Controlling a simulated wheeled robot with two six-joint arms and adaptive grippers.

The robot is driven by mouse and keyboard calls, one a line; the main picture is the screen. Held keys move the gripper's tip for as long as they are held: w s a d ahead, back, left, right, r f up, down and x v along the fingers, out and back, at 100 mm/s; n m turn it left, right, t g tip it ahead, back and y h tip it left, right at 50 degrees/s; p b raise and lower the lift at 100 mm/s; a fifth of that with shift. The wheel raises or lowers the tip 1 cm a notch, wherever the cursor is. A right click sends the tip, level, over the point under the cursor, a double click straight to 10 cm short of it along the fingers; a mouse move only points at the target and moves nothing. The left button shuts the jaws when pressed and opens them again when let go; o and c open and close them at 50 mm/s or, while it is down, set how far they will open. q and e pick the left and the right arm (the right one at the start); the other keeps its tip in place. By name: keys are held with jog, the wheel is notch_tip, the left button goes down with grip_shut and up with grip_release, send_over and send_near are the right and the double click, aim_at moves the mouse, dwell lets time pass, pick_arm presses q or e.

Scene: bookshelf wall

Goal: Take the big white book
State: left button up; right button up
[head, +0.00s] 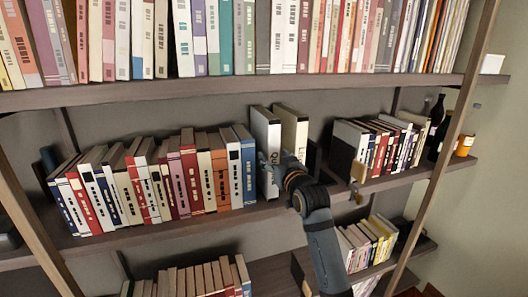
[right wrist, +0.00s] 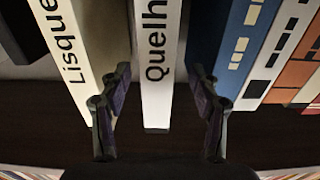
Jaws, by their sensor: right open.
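The big white book (head: 264,128) stands upright on the middle shelf, its spine marked "Quelh" in the right wrist view (right wrist: 158,60). My right gripper (head: 276,174) is in front of the lower part of its spine and hides some of it. In the right wrist view the open gripper (right wrist: 160,112) has one finger on each side of this spine, with a visible gap on both sides. A cream book (head: 293,132) marked "Lisque" stands beside it and also shows in the right wrist view (right wrist: 75,50). My left gripper is out of view.
A blue book (head: 244,165) ends the tightly packed row (head: 160,180) left of the white book. The upper shelf board (head: 230,90) runs above.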

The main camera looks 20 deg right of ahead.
aim_at(264, 151)
jog(key=w, duration=0.4)
jog(key=shift+a+f+p, duration=0.1)
jog(key=shift+a+p, duration=0.05)
jog(key=shift+p, duration=0.2)
jog(key=shift+w, duration=0.2)
jog(key=w+p, duration=0.2)
jog(key=w, duration=0.3)
jog(key=shift+f, duration=0.15)
jog(key=shift+s, duration=0.25)
jog(key=shift+c, duration=1.3)
grip_shut()
